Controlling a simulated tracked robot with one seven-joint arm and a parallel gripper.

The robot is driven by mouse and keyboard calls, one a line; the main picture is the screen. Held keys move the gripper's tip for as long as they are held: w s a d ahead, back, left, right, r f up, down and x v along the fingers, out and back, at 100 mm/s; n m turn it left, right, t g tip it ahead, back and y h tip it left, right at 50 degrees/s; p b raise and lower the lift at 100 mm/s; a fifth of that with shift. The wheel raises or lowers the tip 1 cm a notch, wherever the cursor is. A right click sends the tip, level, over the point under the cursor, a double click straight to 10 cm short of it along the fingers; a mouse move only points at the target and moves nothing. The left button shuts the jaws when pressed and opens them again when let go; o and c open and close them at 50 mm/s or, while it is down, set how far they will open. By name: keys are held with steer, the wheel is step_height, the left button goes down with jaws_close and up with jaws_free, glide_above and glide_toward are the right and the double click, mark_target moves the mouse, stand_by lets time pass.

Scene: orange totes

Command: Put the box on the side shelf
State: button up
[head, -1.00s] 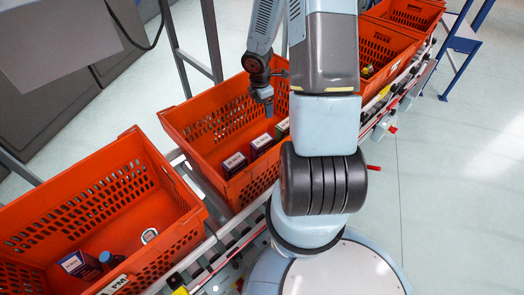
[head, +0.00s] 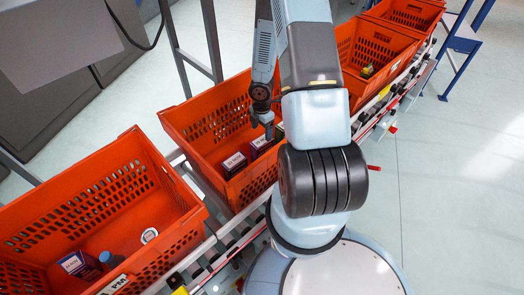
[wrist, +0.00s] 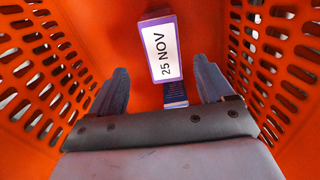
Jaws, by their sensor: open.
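Small boxes with white labels stand in the middle orange tote (head: 205,120): a dark purple one (head: 234,162) at the front, another (head: 261,144) behind it, and a third partly hidden by my gripper. My gripper (head: 268,127) is inside this tote, just above the rear boxes. In the wrist view, a purple box (wrist: 162,48) with a white "25 NOV" label lies ahead between the two open fingers (wrist: 160,66). The fingers are apart from it and hold nothing. A blue printed piece (wrist: 175,93) shows just below that box. Which head-view box this is, I cannot tell.
Another orange tote (head: 95,200) at the front left holds a box, a blue-capped bottle and a small round item. More totes (head: 375,45) stand further along the roller conveyor (head: 235,240). A blue-framed stand (head: 462,38), possibly the shelf, is at the top right. Tote walls surround my gripper.

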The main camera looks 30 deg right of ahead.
mark_target(262, 139)
steer(key=shift+f, duration=2.45)
steer(key=shift+s+f, duration=0.2)
steer(key=shift+f, duration=2.4)
steer(key=shift+c, duration=0.5)
steer(key=c, duration=1.3)
